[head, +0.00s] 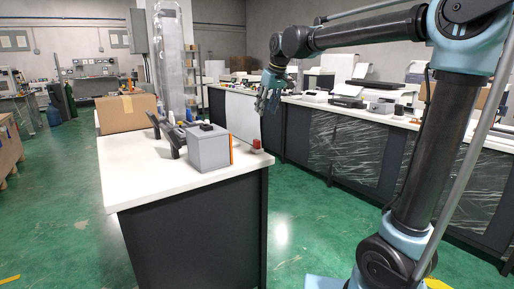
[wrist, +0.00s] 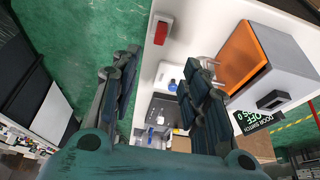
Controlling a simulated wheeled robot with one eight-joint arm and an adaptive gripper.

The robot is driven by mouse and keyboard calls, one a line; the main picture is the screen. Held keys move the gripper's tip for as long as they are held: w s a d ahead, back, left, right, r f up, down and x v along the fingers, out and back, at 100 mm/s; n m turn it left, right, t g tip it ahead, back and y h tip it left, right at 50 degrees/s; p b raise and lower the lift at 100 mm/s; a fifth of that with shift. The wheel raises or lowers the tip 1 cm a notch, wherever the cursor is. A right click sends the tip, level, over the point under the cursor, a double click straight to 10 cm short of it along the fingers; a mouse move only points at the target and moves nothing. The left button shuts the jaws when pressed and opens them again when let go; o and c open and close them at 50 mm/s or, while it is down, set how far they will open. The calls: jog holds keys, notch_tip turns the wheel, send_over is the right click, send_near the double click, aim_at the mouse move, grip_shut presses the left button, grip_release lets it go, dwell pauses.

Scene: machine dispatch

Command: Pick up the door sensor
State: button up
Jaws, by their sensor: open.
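My gripper (head: 268,98) is open and empty, raised above the far right edge of the white table. In the wrist view its fingers (wrist: 160,80) are spread apart. A grey box (head: 209,150) with an orange side stands on the table; it also shows in the wrist view (wrist: 290,55). A small black part (head: 207,126) sits on top of the box, also seen in the wrist view (wrist: 271,101). A small red block (head: 256,145) is at the table's right edge and shows in the wrist view (wrist: 161,30). I cannot tell which part is the door sensor.
The white table (head: 150,185) has a clear front part. A cardboard box (head: 127,113) and dark angled stands (head: 166,135) are behind the grey box. A long counter (head: 340,108) with equipment runs along the right. A dark label reading "DOOR SWITCH OFF" (wrist: 258,119) is beside the box.

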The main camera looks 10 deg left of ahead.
send_over(257, 146)
jog(key=d, duration=0.1)
jog(key=f, duration=1)
jog(key=shift+w+d, duration=0.1)
jog(key=shift+d, duration=0.1)
jog(key=shift+x, duration=3.2)
jog(key=shift+d, duration=0.2)
grip_shut()
